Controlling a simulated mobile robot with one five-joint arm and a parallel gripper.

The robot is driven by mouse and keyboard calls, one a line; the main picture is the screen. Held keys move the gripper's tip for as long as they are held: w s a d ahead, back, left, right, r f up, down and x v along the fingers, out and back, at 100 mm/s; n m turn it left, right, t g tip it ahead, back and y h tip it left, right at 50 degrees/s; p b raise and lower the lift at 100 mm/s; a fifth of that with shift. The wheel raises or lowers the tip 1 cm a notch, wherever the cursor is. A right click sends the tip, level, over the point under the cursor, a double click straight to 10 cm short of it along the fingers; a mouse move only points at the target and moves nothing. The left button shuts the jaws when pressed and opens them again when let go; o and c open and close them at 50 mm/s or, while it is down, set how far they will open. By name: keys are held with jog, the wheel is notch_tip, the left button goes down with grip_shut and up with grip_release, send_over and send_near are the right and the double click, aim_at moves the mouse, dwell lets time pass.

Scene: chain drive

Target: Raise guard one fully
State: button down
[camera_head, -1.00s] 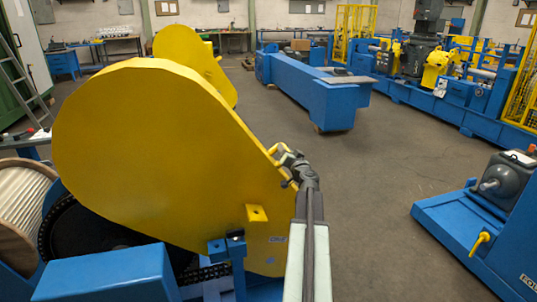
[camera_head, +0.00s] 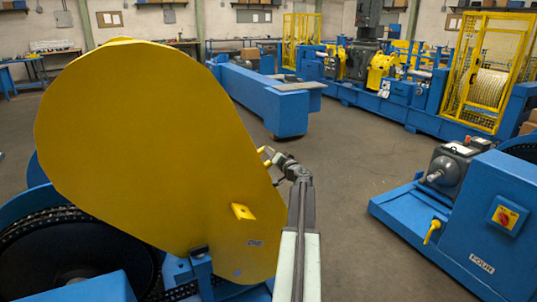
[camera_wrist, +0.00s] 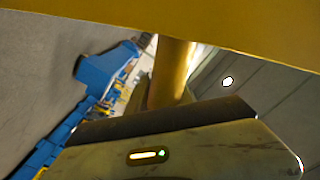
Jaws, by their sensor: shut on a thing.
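The large yellow guard (camera_head: 150,150) stands tilted up on the near left in the head view, above a dark chain wheel (camera_head: 70,255). A blue bracket (camera_head: 200,268) is at its lower edge. My gripper (camera_head: 269,157) is at the guard's right edge, shut on its yellow handle (camera_head: 263,150). In the wrist view the handle (camera_wrist: 171,70) is a round yellow bar running down behind a gripper jaw (camera_wrist: 190,150). The guard's yellow sheet (camera_wrist: 200,25) crosses the top. The far jaw's contact is hidden.
A blue machine with a grey motor and yellow lever (camera_head: 432,231) stands at the right. A long blue bench-like frame (camera_head: 265,95) and caged yellow machinery (camera_head: 475,75) are behind. The grey floor between is clear.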

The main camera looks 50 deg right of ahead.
jog(key=c, duration=1.6)
grip_release()
jog(key=shift+s+d+h, duration=0.3)
jog(key=shift+s+d, duration=0.1)
jog(key=shift+d, duration=0.15)
jog(key=o, duration=0.4)
jog(key=shift+d+f, duration=0.1)
jog(key=shift+d, duration=0.05)
jog(key=shift+o, duration=0.2)
jog(key=shift+w+a, duration=0.1)
jog(key=shift+a, duration=0.1)
jog(key=v, duration=0.7)
jog(key=shift+s, duration=0.35)
jog(key=shift+a, duration=0.15)
